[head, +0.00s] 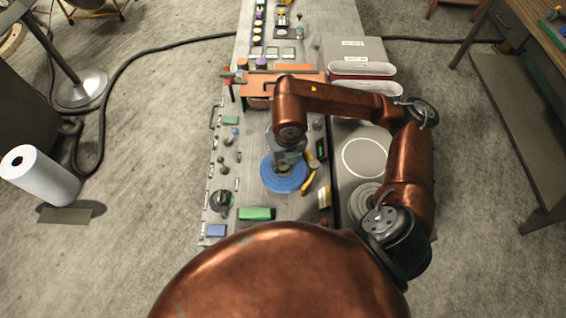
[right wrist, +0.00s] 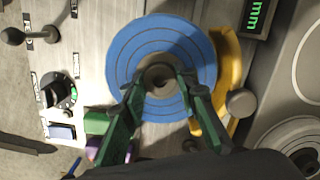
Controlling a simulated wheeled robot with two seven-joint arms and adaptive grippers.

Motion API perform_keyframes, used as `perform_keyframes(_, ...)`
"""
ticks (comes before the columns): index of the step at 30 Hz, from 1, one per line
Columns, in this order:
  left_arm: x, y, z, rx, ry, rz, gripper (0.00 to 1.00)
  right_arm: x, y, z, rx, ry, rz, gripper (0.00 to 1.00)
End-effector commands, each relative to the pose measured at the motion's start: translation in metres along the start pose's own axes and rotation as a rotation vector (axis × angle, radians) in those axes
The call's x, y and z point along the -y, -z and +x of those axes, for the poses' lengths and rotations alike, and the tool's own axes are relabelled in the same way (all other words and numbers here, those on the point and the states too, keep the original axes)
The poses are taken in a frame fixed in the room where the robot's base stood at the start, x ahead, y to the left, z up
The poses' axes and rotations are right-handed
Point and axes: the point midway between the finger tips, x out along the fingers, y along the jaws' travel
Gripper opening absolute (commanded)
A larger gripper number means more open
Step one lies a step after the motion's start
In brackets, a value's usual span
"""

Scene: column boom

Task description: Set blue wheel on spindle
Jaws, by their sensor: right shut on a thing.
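The blue wheel (head: 271,181) is a flat disc with dark concentric rings and a grey hub. It is over the left grey panel in the head view. In the right wrist view the wheel (right wrist: 130,50) lies face-on below the fingers. My right gripper (head: 285,165) is above the wheel's middle. Its green fingers (right wrist: 158,84) are shut on the grey hub (right wrist: 158,72), one on each side. Whether the wheel touches the panel is unclear. No spindle can be made out for certain; the wheel may hide one. My left gripper is not in view.
A yellow curved piece (right wrist: 230,75) lies close beside the wheel. A green block (head: 256,213), a dark dial (head: 221,201) and a blue block (head: 216,230) are nearby. A ringed grey disc (right wrist: 285,142) is at the right. An orange frame (head: 258,88) stands behind.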

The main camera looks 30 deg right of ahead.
Motion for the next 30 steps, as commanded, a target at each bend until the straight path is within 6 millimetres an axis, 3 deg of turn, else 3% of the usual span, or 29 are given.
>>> perform_keyframes(22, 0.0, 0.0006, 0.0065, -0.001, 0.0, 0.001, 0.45, -0.0001, 0.0009, 0.0025, 0.0, 0.0, 0.0, 0.0)
perform_keyframes(23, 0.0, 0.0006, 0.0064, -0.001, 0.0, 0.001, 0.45, -0.0001, 0.0009, 0.0025, 0.0, 0.0, 0.0, 0.29)
perform_keyframes(30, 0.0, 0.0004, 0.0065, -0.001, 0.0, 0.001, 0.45, -0.0002, 0.001, 0.0027, 0.0, 0.0, 0.0, 0.45)
